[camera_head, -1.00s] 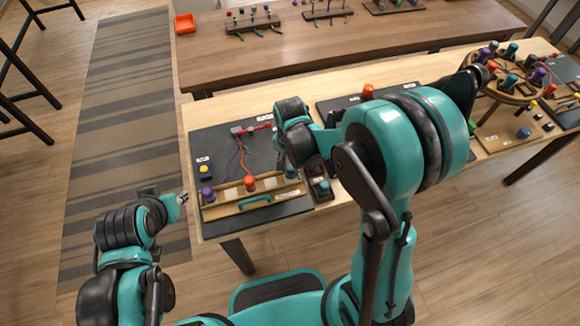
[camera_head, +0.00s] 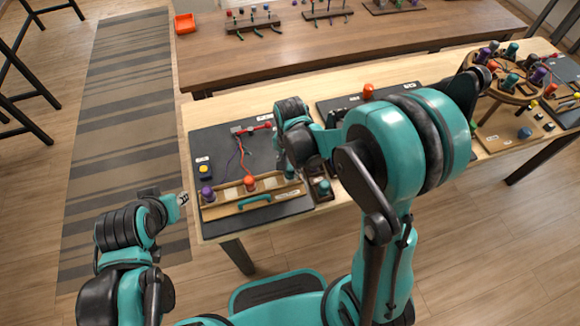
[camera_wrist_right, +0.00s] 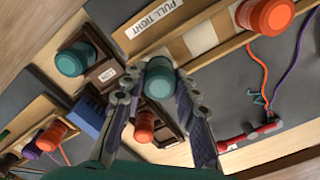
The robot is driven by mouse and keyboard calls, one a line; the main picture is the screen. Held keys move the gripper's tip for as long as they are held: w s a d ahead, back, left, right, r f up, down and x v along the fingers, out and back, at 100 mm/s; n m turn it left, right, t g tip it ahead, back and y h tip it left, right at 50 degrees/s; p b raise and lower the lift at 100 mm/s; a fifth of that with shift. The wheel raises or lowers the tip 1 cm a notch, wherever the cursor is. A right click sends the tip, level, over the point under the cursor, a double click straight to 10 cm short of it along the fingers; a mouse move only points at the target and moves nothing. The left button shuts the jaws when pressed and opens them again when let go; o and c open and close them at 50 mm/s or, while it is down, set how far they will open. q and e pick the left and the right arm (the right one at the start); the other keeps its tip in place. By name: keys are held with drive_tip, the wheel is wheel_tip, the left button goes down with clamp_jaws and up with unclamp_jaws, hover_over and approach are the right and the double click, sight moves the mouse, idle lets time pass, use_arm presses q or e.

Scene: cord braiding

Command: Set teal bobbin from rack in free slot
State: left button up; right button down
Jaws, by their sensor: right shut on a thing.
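My right gripper (camera_wrist_right: 158,108) is shut on a teal bobbin (camera_wrist_right: 160,78), whose top shows between the fingers. The bobbin is at the end of the light wooden slotted bar (camera_wrist_right: 200,36); I cannot tell whether it is seated. In the head view the right gripper (camera_head: 292,166) partly hides this bobbin (camera_head: 290,173). A second teal bobbin (camera_wrist_right: 74,60) stands in a dark wooden holder (camera_wrist_right: 108,73), also in the head view (camera_head: 323,187). My left gripper (camera_head: 183,198) is empty, left of the table; its opening is too small to judge.
An orange bobbin (camera_head: 250,183) and a purple bobbin (camera_head: 207,193) stand on the bar, with red and purple cords running behind. Another orange bobbin (camera_wrist_right: 144,126) is close to my right fingers. A teal handle (camera_head: 254,202) lies in front. A round stand (camera_head: 510,88) is far right.

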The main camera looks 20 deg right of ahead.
drive_tip(key=shift+f+b, duration=0.55)
drive_tip(key=shift+f, duration=0.15)
drive_tip(key=c, duration=1.1)
unclamp_jaws()
wheel_tip(320, 180, up, 12)
drive_tip(key=shift+r, duration=0.1)
drive_tip(key=s+d+r+n+t, duration=0.3)
drive_tip(key=s+n+t, duration=0.4)
drive_tip(key=s, duration=0.3)
drive_tip(key=shift+d+n, duration=0.8)
drive_tip(key=shift+d, duration=0.05)
drive_tip(key=shift+s, duration=0.1)
